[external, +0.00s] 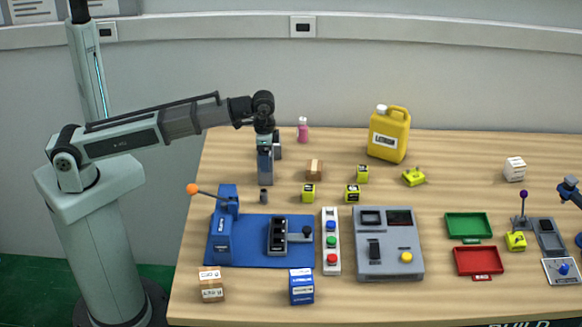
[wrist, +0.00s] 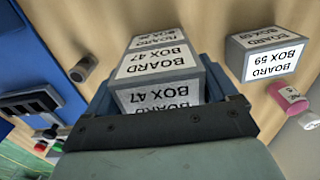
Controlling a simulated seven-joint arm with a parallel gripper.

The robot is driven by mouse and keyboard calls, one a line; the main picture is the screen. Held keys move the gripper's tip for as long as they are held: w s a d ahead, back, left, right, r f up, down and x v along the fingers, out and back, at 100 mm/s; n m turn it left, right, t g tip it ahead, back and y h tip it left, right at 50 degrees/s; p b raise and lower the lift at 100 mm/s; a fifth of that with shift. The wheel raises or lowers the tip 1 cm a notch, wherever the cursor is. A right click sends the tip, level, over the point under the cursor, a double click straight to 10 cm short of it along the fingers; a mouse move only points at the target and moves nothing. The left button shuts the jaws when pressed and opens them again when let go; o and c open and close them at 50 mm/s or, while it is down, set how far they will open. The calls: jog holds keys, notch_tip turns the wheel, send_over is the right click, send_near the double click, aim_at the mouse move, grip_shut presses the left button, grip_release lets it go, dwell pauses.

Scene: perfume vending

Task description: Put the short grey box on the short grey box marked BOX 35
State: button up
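A short grey box marked BOARD BOX 47 (wrist: 160,62) lies between the two fingers of my gripper (wrist: 165,95). The fingers sit close against its sides with no gap that I can see. In the external view my gripper (external: 265,168) points down over the back left of the table; the box is hard to tell from the fingers there, and whether it touches the table is unclear. Another grey box, marked BOARD BOX 59 (wrist: 272,58), stands apart to the right in the wrist view. I cannot read BOX 35 on any box.
A pink bottle (external: 302,130) stands behind my gripper, and a small grey cylinder (external: 263,195) in front. A blue lever press (external: 226,225) stands in front. A white box (external: 514,169) is far right.

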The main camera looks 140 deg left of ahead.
jog(key=shift+o, duration=1)
jog(key=shift+r, duration=0.15)
notch_tip(320, 180, up, 12)
jog(key=shift+r, duration=0.1)
